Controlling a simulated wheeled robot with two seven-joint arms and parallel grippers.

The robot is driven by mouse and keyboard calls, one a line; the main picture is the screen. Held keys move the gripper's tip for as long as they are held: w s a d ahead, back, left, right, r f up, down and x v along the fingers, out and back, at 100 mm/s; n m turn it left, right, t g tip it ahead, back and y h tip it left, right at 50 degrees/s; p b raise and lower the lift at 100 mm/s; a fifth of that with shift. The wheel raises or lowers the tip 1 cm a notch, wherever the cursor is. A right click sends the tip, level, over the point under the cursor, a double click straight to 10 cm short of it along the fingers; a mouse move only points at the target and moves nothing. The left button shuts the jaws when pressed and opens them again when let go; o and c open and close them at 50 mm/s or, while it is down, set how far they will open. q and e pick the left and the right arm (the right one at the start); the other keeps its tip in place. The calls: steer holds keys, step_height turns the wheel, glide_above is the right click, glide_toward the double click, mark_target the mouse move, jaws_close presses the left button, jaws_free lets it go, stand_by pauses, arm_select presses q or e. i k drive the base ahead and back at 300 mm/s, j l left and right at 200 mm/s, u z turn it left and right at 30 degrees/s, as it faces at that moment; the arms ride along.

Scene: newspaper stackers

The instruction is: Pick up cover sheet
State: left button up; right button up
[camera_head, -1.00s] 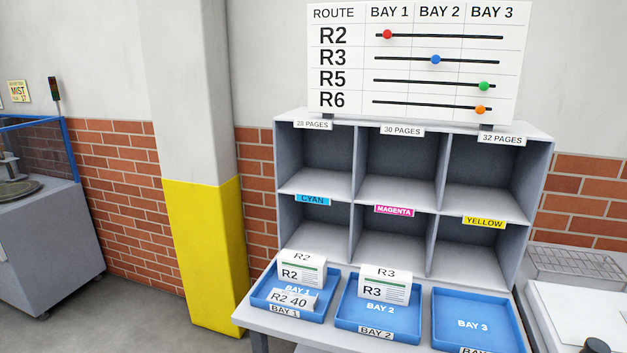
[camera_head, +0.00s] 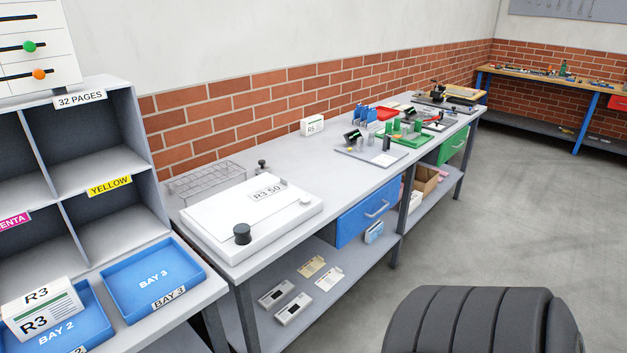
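A small white sheet marked "R3 50" (camera_head: 268,190) lies on top of a white flat box-like device (camera_head: 228,226) on the grey workbench. A white block marked "R5" (camera_head: 312,125) stands farther back on the bench, near the wall. A stack labelled R3 (camera_head: 42,306) sits in the blue Bay 2 tray (camera_head: 93,318) at lower left. The blue Bay 3 tray (camera_head: 190,268) beside it is empty. Neither of my grippers is in view.
The grey shelf unit (camera_head: 140,140) stands at left. A wire rack (camera_head: 205,178) is behind the white device. Tools and green fixtures (camera_head: 405,138) crowd the far bench. A dark ribbed rounded object (camera_head: 470,320) fills the lower right. Bare bench top lies between the device and fixtures.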

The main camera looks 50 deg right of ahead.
mark_target(257, 195)
steer(key=z, duration=1.45)
steer(key=i+l+u, duration=0.25)
steer(key=i+l, duration=0.1)
steer(key=l, duration=0.1)
